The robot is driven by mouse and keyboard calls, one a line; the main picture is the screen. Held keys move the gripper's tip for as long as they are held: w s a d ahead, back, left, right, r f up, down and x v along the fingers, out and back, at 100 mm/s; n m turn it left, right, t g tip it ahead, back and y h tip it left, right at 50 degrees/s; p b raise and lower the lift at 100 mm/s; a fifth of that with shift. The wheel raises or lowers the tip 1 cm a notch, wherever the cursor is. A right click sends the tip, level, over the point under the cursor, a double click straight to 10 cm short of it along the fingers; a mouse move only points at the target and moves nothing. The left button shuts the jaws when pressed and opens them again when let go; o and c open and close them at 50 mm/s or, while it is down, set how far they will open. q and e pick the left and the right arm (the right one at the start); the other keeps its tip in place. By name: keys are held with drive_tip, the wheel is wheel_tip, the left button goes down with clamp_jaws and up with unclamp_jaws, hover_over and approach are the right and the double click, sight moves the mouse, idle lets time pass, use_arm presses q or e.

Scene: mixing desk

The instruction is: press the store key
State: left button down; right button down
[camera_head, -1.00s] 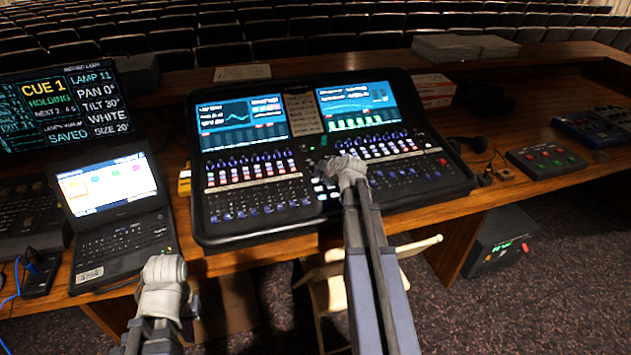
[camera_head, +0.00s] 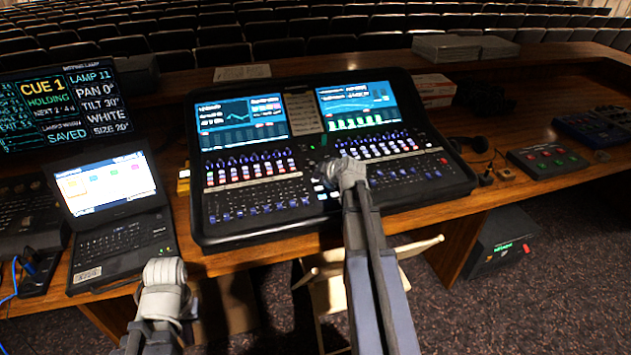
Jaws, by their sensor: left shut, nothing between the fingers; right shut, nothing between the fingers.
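The mixing desk (camera_head: 255,222) is a black console with two lit screens, rows of faders and small keys. I cannot make out which key is the store key; labels are too small to read. My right gripper (camera_head: 328,168) is shut and empty over the middle of the desk, close to the keys between the two fader banks. It hides some of those keys, and I cannot tell whether it touches one. My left gripper (camera_head: 164,268) is shut and empty at the table's front edge, just right of the laptop's front corner.
A laptop (camera_head: 125,240) stands left of the desk, with a cue monitor (camera_head: 66,105) behind it reading CUE 1, HOLDING and SAVED. Headphones (camera_head: 468,145) and a small button box (camera_head: 546,160) lie to the right. A chair (camera_head: 325,285) stands below the table edge.

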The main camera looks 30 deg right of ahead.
drive_tip(key=shift+f, duration=0.25)
drive_tip(key=shift+r, duration=0.1)
idle(0.3)
drive_tip(key=shift+s+r+p, duration=0.1)
drive_tip(key=shift+r+p, duration=0.5)
drive_tip(key=shift+r, duration=0.1)
drive_tip(key=r+p, duration=0.5)
drive_tip(key=shift+s+a+r, duration=0.1)
drive_tip(key=shift+s, duration=0.15)
idle(0.7)
